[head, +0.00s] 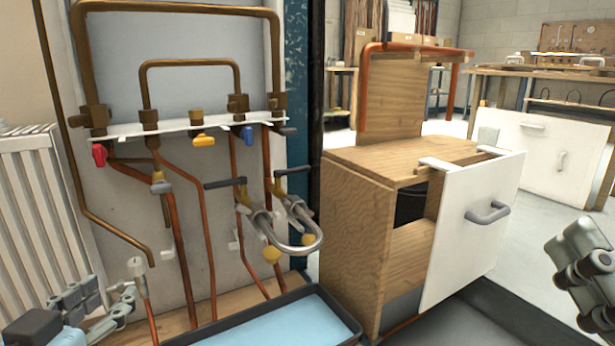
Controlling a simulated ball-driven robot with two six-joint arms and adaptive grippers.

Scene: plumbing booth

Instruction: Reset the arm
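My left gripper (108,292) is at the lower left, in front of the pipe board. Its two fingers stand apart with nothing seen between them. A white-capped end (137,267) of a copper pipe is just right of its fingertips; I cannot tell whether they touch. My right gripper (580,262) is at the right edge, partly cut off, apart from the white cabinet front. Its fingers overlap in view, so I cannot tell its opening. No held object shows in it.
The pipe board carries a red valve handle (99,155), yellow handle (203,140) and blue handle (248,135). A chrome U-shaped pipe (304,247) juts out above a blue-bottomed tray (292,321). A wooden cabinet (357,212) with a white front (470,225) stands centre right. A radiator (25,210) is left.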

